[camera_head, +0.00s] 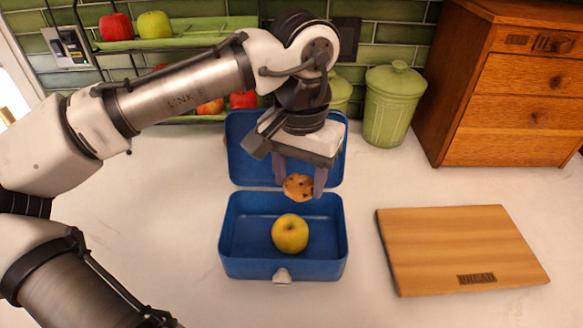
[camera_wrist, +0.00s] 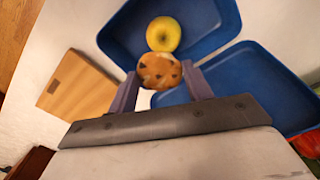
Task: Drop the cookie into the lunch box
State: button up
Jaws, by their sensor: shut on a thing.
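The cookie (camera_head: 298,187) is round and golden brown with dark chips. My gripper (camera_head: 300,184) is shut on it, with a finger on each side. The cookie also shows between the fingers in the wrist view (camera_wrist: 159,72). The blue lunch box (camera_head: 283,269) stands open on the counter, its lid (camera_head: 240,160) raised at the back. My gripper holds the cookie above the rear part of the box, near the lid hinge. A yellow apple (camera_head: 290,233) lies inside the box; it also shows in the wrist view (camera_wrist: 163,34).
A wooden bread board (camera_head: 460,245) lies to the right of the box. A green canister (camera_head: 393,105) and a wooden drawer cabinet (camera_head: 515,90) stand behind it. A green fruit rack (camera_head: 185,40) is at the back left. The counter left of the box is clear.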

aim_at(292, 186)
jog(key=shift+s+a+f+n, duration=0.15)
jog(key=shift+a+f+n, duration=0.15)
jog(key=shift+a+f, duration=0.2)
notch_tip(292, 186, down, 6)
jog(key=b, duration=0.6)
jog(key=shift+r, duration=0.1)
jog(key=o, duration=0.7)
notch_tip(292, 186, up, 14)
jog(key=shift+f+b, duration=0.1)
jog(key=shift+b, duration=0.2)
